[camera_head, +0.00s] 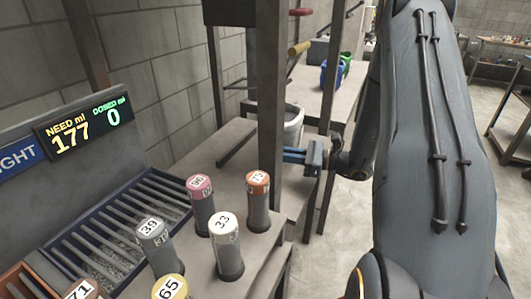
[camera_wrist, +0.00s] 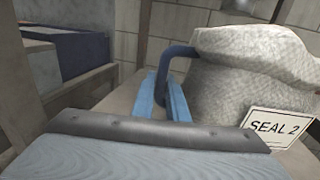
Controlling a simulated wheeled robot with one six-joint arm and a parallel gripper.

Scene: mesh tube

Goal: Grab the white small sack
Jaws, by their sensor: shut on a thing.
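The white-grey woven sack (camera_wrist: 235,75) fills the upper right of the wrist view. It carries a white tag reading "SEAL 2" (camera_wrist: 274,128) and a dark blue loop handle (camera_wrist: 178,52) on its left side. My gripper (camera_wrist: 167,98) has its blue fingers closed around the lower part of this handle, beside the sack. In the head view my gripper (camera_head: 293,156) reaches left from my arm, just below a pale rounded thing (camera_head: 294,125) that looks like the sack. A dark post hides part of it.
Numbered tubes, including 33 (camera_head: 225,245) and 39 (camera_head: 155,245), stand on the near bench. A dosing display (camera_head: 85,128) reads need 177, dosed 0. A vertical post (camera_head: 269,100) stands close left of my gripper. A farther table (camera_head: 330,105) holds blue and green items.

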